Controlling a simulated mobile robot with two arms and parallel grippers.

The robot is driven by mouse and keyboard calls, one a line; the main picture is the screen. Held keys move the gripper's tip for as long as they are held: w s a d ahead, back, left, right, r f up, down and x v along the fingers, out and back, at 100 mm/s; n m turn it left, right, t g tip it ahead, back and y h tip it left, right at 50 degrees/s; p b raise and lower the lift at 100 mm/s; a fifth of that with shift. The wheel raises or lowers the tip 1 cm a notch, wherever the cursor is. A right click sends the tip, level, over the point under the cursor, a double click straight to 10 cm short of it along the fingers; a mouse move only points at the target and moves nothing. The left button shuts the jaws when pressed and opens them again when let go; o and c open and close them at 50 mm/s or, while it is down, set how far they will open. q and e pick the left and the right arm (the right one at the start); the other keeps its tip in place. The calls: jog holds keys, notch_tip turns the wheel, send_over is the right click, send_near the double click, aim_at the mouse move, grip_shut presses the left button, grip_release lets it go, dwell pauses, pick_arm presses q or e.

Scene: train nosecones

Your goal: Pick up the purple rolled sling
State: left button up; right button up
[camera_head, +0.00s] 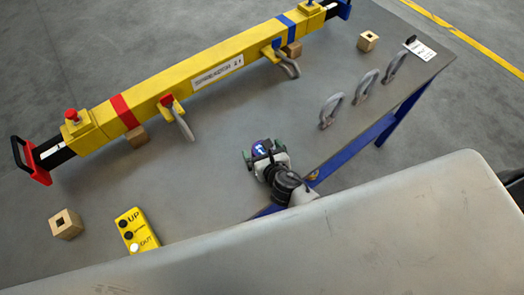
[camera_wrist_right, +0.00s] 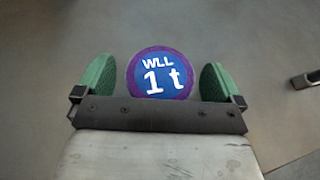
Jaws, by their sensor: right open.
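The purple rolled sling (camera_wrist_right: 160,73) shows in the right wrist view as a round roll with a purple rim and a blue face marked "WLL 1 t". In the head view it shows as a small blue and purple disc (camera_head: 261,148) on the table, partly hidden by my right gripper. My right gripper (camera_wrist_right: 158,82) is open, with one green finger pad on each side of the sling. A gap shows between each pad and the roll. In the head view the right gripper (camera_head: 266,157) is at the sling near the table's front edge. My left gripper is not in view.
A yellow spreader beam (camera_head: 210,75) lies across the back of the grey table (camera_head: 215,190). Several grey shackles (camera_head: 363,86) stand at right. A yellow control pendant (camera_head: 136,232) and a wooden block (camera_head: 66,224) are at front left. Another block (camera_head: 368,41) is at the far right.

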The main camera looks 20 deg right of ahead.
jog(key=shift+s, duration=0.1)
jog(key=shift+c, duration=1.3)
jog(key=c, duration=0.7)
jog(key=shift+c, duration=0.8)
jog(key=shift+r, duration=0.15)
